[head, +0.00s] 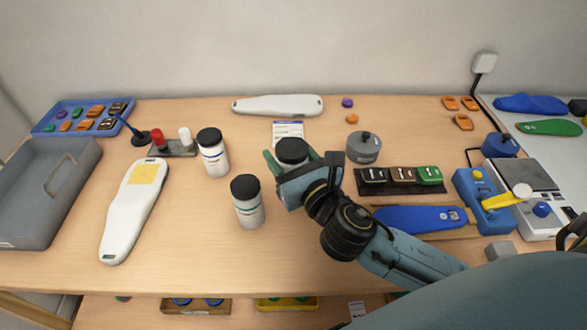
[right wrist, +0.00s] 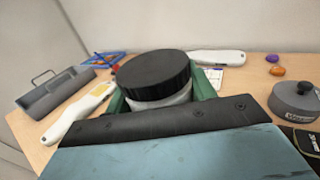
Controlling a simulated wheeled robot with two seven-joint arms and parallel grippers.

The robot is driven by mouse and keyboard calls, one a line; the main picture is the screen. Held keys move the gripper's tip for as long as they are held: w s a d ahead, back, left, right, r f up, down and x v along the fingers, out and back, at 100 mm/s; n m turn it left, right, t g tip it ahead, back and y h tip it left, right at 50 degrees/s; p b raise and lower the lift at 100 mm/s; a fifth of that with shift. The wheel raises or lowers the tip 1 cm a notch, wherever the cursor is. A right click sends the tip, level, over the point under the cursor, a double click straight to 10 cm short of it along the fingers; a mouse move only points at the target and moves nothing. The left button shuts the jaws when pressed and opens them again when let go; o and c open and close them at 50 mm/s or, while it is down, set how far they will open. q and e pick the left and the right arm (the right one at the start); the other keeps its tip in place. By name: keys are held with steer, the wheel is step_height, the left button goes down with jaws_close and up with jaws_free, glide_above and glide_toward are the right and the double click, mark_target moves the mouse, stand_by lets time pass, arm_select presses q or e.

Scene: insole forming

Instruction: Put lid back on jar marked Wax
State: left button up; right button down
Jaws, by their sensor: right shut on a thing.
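My right gripper (head: 294,160) has its green fingers on either side of a white jar with a black lid (head: 292,150). In the right wrist view the black lid (right wrist: 155,73) sits on top of the white jar body (right wrist: 158,101), between the fingers. The front of this jar is hidden and I cannot read its label. Two other white jars with black lids stand to its left, one nearer (head: 248,207) and one farther back (head: 213,158). Their labels are too small to read. My left gripper is not in view.
A grey knobbed pot (head: 364,149) stands to the right; its lettering (right wrist: 296,116) seems to start with "Wa". A label card (head: 288,129) lies behind the held jar. A rack with coloured blocks (head: 401,188) and a blue insole (head: 420,219) are right. The front-centre table is clear.

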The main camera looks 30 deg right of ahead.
arm_select(q)
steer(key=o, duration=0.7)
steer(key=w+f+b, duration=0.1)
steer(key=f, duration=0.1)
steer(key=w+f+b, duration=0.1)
steer(key=b, duration=0.1)
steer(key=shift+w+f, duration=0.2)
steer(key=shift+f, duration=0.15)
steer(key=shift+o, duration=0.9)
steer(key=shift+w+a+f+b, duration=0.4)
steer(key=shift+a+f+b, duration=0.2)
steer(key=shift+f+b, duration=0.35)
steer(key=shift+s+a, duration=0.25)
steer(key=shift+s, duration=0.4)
arm_select(e)
steer(key=w+d+n+y, duration=0.2)
steer(key=w+d, duration=0.5)
steer(key=w, duration=0.6)
steer(key=shift+r+y, duration=0.4)
steer(key=shift+y, duration=0.4)
